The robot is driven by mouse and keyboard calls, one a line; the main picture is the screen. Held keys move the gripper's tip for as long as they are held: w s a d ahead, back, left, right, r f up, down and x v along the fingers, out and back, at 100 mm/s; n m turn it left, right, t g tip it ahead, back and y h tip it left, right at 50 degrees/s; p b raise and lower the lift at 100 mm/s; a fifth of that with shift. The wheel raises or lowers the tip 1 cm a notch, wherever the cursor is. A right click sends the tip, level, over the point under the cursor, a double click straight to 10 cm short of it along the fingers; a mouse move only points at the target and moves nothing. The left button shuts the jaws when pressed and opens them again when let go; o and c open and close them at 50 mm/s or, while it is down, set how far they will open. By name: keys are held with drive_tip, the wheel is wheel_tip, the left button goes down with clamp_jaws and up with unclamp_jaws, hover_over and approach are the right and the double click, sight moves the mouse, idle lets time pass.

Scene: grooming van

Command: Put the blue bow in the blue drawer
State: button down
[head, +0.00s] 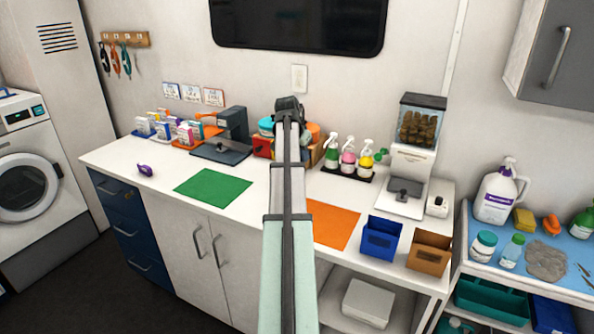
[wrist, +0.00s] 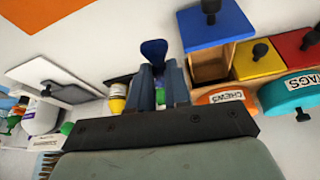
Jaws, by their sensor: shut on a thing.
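In the wrist view my gripper (wrist: 160,78) is shut on a dark blue piece, the blue bow (wrist: 153,49), which sticks out past the fingertips. The blue drawer (wrist: 215,25) has a blue front with a black knob. It looks pulled out, with its wooden inside showing behind the front. The bow is beside this drawer, to its left in the wrist view, and not in it. In the head view my arm hides the bow, the blue drawer and most of the gripper.
A yellow drawer (wrist: 257,62) and a red drawer (wrist: 296,50) adjoin the blue one. Tubs marked CHEWS (wrist: 226,97) and TAGS (wrist: 291,92) are close by. A green mat (head: 213,188) and orange mat (head: 333,223) lie flat.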

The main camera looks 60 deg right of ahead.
drive_tip(key=w+d+n, duration=0.2)
drive_tip(key=w+d, duration=0.5)
drive_tip(key=d, duration=0.1)
drive_tip(key=shift+t, duration=0.3)
drive_tip(key=shift+w+d+f, duration=0.15)
drive_tip(key=shift+f, duration=2.3)
drive_tip(key=shift+w+d+f, duration=0.1)
drive_tip(key=shift+f, duration=2.35)
drive_tip(key=shift+f, duration=0.15)
drive_tip(key=c, duration=1.1)
unclamp_jaws()
drive_tip(key=v, duration=1.2)
drive_tip(key=shift+a, duration=0.1)
